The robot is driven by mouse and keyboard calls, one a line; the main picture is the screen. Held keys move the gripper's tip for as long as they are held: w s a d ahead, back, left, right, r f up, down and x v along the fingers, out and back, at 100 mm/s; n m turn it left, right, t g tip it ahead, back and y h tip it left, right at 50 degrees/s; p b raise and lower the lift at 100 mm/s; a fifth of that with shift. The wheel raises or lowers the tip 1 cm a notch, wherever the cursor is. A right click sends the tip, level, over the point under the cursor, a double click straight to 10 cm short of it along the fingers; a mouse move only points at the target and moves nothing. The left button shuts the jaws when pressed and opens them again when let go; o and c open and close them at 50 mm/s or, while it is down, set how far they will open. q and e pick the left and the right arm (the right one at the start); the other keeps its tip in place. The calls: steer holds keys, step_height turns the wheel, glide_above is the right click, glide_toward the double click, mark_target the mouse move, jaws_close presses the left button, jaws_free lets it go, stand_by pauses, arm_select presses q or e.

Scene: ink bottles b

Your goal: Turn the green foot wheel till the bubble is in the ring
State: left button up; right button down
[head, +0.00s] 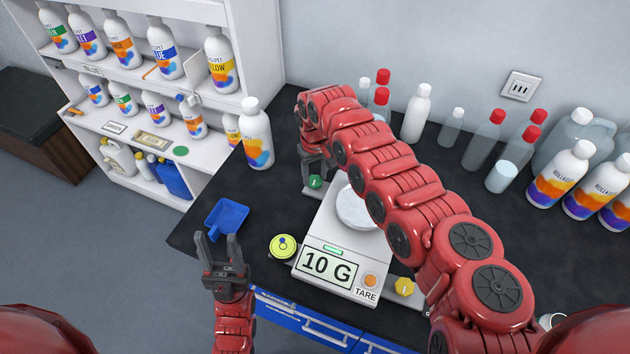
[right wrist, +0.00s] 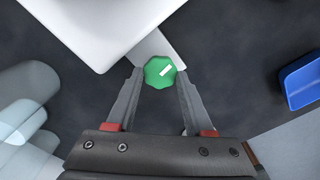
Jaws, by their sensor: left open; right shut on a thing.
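The white scale (head: 328,230) stands on the dark counter with "10 G" on its display. The green foot wheel (head: 315,181) is at its far left corner; in the right wrist view the wheel (right wrist: 160,72) shows a white mark pointing to the upper right. My right gripper (right wrist: 161,80) is shut on it, one finger on each side. A round yellow-green level (head: 283,246) sits left of the display, with a small bluish spot in its upper middle; whether this lies inside the ring is too small to tell. My left gripper (head: 216,241) is open and empty, left of the level.
A yellow foot wheel (head: 404,287) is at the scale's near right corner. A blue scoop (head: 227,217) lies just beyond my left gripper. A white bottle (head: 256,135) stands at the back left. Several bottles, some with red caps, line the wall at right.

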steer(key=shift+f+n+b, duration=0.15)
steer(key=shift+n+b, duration=0.35)
steer(key=shift+n, duration=1)
steer(key=shift+f+n+b, duration=0.1)
steer(key=shift+n+b, duration=0.7)
steer(key=shift+b, duration=0.05)
steer(key=shift+n+b, duration=0.55)
steer(key=shift+n, duration=0.35)
steer(key=shift+r+n, duration=0.2)
steer(key=shift+n, duration=0.4)
